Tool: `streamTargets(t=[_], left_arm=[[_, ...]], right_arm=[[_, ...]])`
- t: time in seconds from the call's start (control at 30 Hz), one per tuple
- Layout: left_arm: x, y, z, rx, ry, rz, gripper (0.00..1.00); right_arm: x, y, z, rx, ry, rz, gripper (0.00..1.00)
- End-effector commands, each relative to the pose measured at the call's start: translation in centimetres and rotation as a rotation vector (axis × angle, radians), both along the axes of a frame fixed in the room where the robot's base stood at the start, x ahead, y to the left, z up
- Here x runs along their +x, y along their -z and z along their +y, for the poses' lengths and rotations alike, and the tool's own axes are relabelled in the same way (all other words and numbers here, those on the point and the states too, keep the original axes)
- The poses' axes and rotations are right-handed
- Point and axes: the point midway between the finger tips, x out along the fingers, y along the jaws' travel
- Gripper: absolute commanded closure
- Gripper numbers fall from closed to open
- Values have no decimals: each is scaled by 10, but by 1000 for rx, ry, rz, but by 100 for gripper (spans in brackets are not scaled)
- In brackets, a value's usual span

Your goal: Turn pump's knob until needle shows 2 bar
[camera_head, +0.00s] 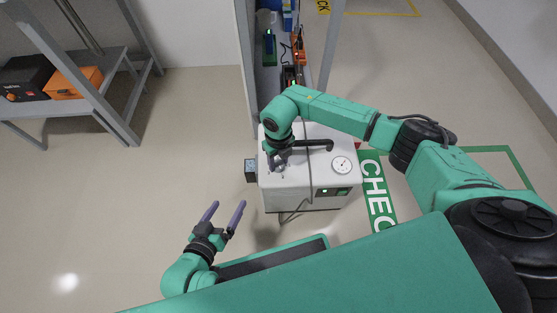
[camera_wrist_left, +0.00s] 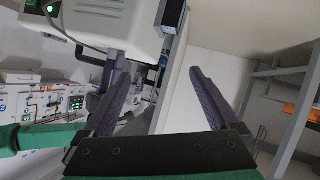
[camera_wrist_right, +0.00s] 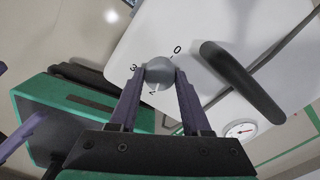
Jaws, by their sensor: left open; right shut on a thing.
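The pump is a white box (camera_head: 300,190) standing on the floor in the head view, with a black handle and a round white gauge (camera_head: 342,165) on its top. The gauge also shows in the right wrist view (camera_wrist_right: 240,130), where its needle reading is too small to tell. The grey knob (camera_wrist_right: 160,72) is on the pump's top, with printed marks 0, 2 and 3 around it. My right gripper (camera_wrist_right: 158,82) is shut on the knob; in the head view my right arm (camera_head: 279,160) partly hides it. My left gripper (camera_head: 224,210) is open and empty, left of and nearer than the pump.
A shelf unit (camera_head: 245,70) with bottles and orange items stands behind the pump. A grey bench (camera_head: 60,105) with a black box and an orange box (camera_head: 75,83) is at the left. A green floor sign (camera_head: 378,200) lies right of the pump. The floor at left is clear.

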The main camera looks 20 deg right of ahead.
Motion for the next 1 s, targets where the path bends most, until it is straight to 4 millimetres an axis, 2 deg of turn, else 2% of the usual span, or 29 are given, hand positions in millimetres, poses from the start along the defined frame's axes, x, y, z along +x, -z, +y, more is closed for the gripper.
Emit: streamTargets(t=[0.03,0.07,0.1,0.13,0.43,0.57,0.73,1.0], left_arm=[[0,0,0,-1,1,1,6],[0,0,0,-1,1,1,6],[-1,0,-1,-1,1,1,6],[0,0,-1,-1,1,1,6],[0,-1,-2,-8,-5,2,6],[-1,-5,-2,-5,-3,10,6],[4,-20,7,59,20,70,6],[1,-35,45,241,52,294,6]], right_arm=[[1,0,0,1,0,-2,100],[1,0,0,1,0,-2,41],[1,0,0,1,0,-2,26],[1,0,0,1,0,-2,22],[0,-1,0,0,-1,-1,22],[1,-14,0,1,-1,-2,22],[1,-52,0,2,-2,-5,22],[1,-125,0,0,-1,-4,22]])
